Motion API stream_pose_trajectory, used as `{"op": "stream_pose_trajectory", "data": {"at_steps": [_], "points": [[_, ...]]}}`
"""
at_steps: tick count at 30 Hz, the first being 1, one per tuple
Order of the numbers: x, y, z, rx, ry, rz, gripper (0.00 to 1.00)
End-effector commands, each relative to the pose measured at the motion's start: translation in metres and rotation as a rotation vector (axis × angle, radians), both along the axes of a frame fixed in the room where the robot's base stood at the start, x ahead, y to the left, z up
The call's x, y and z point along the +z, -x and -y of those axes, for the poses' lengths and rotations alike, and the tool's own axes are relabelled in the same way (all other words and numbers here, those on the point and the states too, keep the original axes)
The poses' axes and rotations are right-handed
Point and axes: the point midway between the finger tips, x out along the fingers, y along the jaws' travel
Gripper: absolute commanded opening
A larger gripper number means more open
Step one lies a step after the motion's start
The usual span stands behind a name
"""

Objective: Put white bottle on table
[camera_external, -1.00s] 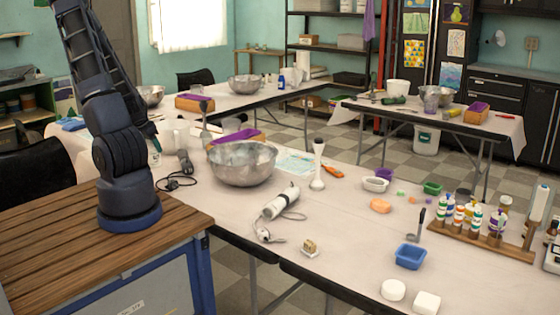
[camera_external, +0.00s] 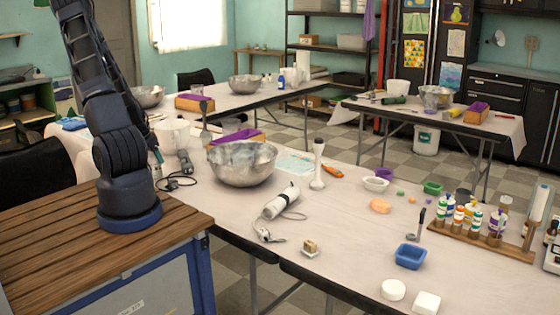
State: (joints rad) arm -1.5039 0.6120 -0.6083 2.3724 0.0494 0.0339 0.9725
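I cannot single out the white bottle with certainty. A small blue-and-white bottle (camera_external: 281,79) stands upright on the far table. A tall white cylinder (camera_external: 303,66) stands behind it. Several small white bottles with coloured caps and labels stand in a wooden rack (camera_external: 484,241) on the near table's right side. The near table (camera_external: 345,240) has a pale top. My dark blue arm rises from its base at the left and leaves the picture at the top. My gripper cannot be made out; it is out of the picture or hidden behind the arm.
A large metal bowl (camera_external: 242,163), a white corded tool (camera_external: 281,203), a blue tub (camera_external: 410,257) and two white blocks, one round (camera_external: 393,290) and one square (camera_external: 427,303), lie on the near table. A white pitcher (camera_external: 173,136) stands beside my arm. The table's middle front is fairly clear.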

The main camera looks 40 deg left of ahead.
Motion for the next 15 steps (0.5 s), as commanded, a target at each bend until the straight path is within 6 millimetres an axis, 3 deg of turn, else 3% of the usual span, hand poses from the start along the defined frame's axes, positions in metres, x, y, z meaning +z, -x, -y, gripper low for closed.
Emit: {"op": "stream_pose_trajectory", "data": {"at_steps": [2, 15], "points": [[0.0004, -0.0001, -0.0001, 0.000, 0.000, 0.000, 0.78], [0.0069, 0.0018, -0.0004, 0.001, -0.001, 0.001, 0.78]]}}
